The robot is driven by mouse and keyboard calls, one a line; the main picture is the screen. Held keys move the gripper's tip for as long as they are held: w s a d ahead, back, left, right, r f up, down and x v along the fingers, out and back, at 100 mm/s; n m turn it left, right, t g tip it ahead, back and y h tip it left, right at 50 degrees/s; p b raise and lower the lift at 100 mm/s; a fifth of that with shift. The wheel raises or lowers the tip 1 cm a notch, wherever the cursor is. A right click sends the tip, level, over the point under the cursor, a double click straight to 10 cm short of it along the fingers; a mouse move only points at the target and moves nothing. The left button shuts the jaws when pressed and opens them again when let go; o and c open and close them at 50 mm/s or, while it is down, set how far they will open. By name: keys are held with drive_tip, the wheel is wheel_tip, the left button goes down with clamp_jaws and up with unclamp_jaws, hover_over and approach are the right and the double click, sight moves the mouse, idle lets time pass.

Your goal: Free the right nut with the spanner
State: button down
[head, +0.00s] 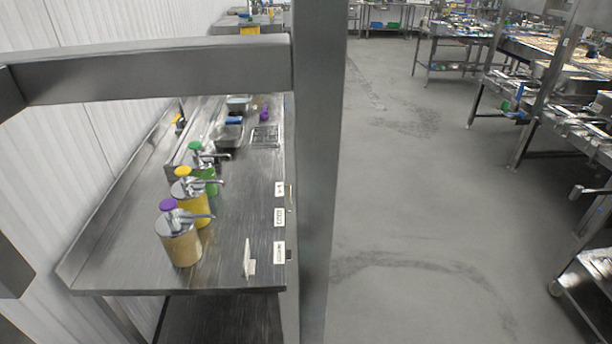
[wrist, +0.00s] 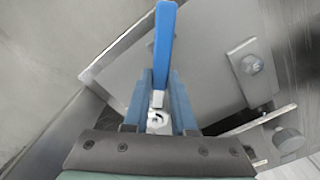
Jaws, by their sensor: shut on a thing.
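In the wrist view my gripper (wrist: 158,90) is shut on a slim tool with a blue handle (wrist: 163,45) and a short metal part between the fingers. It looks like the spanner; its working end cannot be made out clearly. The handle points up the picture, away from the palm. A nut or bolt head (wrist: 252,64) sits on a small metal plate at the upper right of the wrist view, apart from the tool. I cannot tell if it is the right nut. The head view shows neither gripper, spanner nor nut.
A round grey knob (wrist: 288,140) and a metal bar lie right of my fingers. In the head view, a steel bench (head: 120,240) carries pump-topped containers (head: 180,240) and small trays. Thick grey beams (head: 170,70) cross the foreground. The floor (head: 420,200) right of centre is clear.

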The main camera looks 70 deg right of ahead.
drive_tip(key=shift+r+p, duration=1.1)
drive_tip(key=shift+r, duration=0.05)
idle(0.7)
drive_tip(key=shift+r+p, duration=2)
drive_tip(key=shift+f+b, duration=0.1)
drive_tip(key=shift+b, duration=0.2)
